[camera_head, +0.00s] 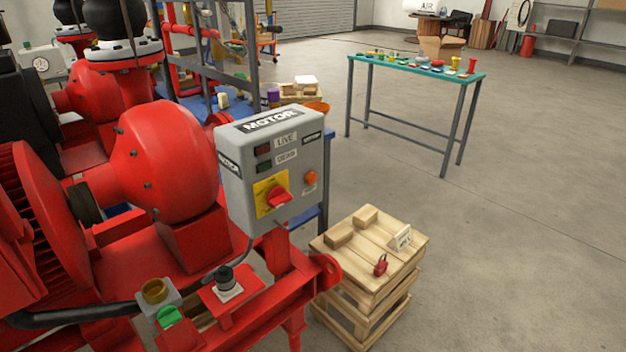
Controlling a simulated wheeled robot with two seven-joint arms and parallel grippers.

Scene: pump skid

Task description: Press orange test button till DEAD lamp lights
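The grey MOTOR control box (272,165) stands on the red pump skid at the middle of the head view. The orange test button (310,178) is on the right part of its front face, with nothing touching it. The DEAD lamp (264,163) sits left of the DEAD label and looks dark green, apparently unlit. The LIVE lamp (263,149) above it looks dark red. A red rotary switch (277,196) on a yellow plate is below the lamps. Neither of my grippers is in view.
A wooden crate (340,261) right of the box holds a red padlock (380,265), wood blocks and a small sign. A smaller box with a green button (169,317) is at the skid's front. A teal table (390,66) stands behind. Open floor lies to the right.

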